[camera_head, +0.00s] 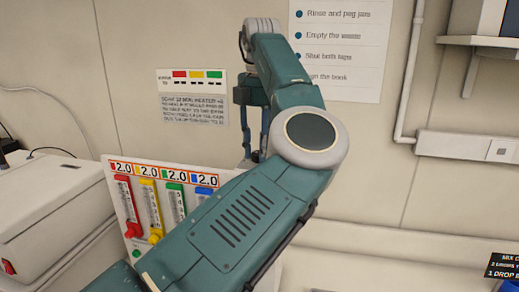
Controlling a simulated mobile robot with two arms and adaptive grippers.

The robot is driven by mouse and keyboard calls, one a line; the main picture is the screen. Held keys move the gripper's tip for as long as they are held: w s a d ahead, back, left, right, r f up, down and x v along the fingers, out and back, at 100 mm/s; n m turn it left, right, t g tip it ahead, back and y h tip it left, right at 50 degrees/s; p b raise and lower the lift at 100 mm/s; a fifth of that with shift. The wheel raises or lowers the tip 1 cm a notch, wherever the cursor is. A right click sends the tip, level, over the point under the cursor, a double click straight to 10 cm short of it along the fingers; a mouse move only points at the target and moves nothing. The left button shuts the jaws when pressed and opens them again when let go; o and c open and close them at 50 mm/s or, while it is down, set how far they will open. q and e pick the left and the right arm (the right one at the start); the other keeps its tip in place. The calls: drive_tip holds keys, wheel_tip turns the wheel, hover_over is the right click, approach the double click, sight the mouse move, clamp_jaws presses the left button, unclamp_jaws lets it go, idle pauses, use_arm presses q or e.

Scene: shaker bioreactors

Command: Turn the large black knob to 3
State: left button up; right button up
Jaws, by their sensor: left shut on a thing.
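My left arm rises from the bottom of the view, bends at a round grey joint and reaches up and back to the wall. My left gripper (254,150) points down just right of the display panel (134,205), partly behind my own arm. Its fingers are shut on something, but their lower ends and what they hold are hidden. I cannot see the large black knob or its scale; my arm covers the area right of the panel. My right gripper is not in view.
The panel carries red, yellow, green and blue flow tubes with "2.0" readouts. A white box-shaped device (45,215) stands at the left. A wall pipe (408,75) and socket strip (468,146) are at right, below a shelf (480,42). A dark sign (503,267) stands lower right.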

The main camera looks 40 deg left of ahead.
use_arm(q)
drive_tip(key=m, duration=0.4)
drive_tip(key=shift+s+a, duration=0.1)
drive_tip(key=m, duration=0.4)
drive_tip(key=shift+m, duration=0.4)
drive_tip(key=m, duration=0.4)
drive_tip(key=shift+a+h, duration=0.1)
drive_tip(key=shift+h, duration=0.2)
drive_tip(key=m, duration=0.5)
drive_tip(key=shift+r, duration=0.15)
drive_tip(key=m, duration=0.4)
drive_tip(key=shift+w+m, duration=0.2)
drive_tip(key=shift+m, duration=0.1)
drive_tip(key=m, duration=0.4)
drive_tip(key=shift+r+m+h, duration=0.1)
drive_tip(key=shift+m+h, duration=0.2)
drive_tip(key=m, duration=0.4)
drive_tip(key=shift+w, duration=0.1)
drive_tip(key=shift+m, duration=2.1)
